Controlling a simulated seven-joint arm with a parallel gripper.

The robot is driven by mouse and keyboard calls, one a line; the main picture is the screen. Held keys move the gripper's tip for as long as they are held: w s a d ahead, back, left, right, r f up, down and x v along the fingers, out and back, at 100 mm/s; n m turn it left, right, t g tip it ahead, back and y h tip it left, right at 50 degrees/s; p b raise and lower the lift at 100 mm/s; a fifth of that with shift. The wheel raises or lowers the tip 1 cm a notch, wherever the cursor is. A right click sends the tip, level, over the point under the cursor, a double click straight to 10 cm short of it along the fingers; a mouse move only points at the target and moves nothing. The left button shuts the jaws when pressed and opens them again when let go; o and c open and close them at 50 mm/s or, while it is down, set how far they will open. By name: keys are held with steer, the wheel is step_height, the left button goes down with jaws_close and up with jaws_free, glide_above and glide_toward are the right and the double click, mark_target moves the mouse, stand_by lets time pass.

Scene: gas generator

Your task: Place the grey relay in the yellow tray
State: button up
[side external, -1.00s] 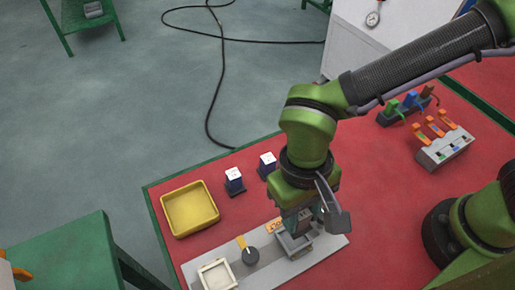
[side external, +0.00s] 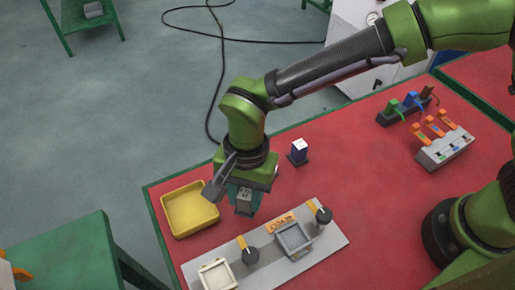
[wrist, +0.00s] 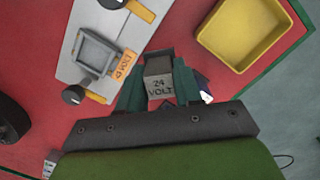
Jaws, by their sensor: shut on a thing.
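The yellow tray (side external: 190,210) looks empty. It also shows at the upper right of the wrist view (wrist: 243,32), apart from the relay. The relay's lower end is hard to make out in the side view.
A pale panel (side external: 262,262) with an empty grey socket (side external: 293,238), a white-framed socket (side external: 217,275) and two dark knobs lies in front. An orange-lever switch box (side external: 444,147) is at the right.

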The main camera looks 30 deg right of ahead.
steer(key=w+a, duration=0.2)
steer(key=a, duration=0.1)
steer(key=w+a, duration=0.3)
steer(key=w+a+f, duration=0.1)
steer(key=w+a, duration=0.1)
steer(key=a, duration=0.2)
steer(key=shift+w+f, duration=0.1)
steer(key=shift+w, duration=0.05)
steer(key=shift+f, duration=1.7)
steer(key=shift+f, duration=0.15)
steer(key=o, duration=1.1)
steer(key=shift+c, duration=0.2)
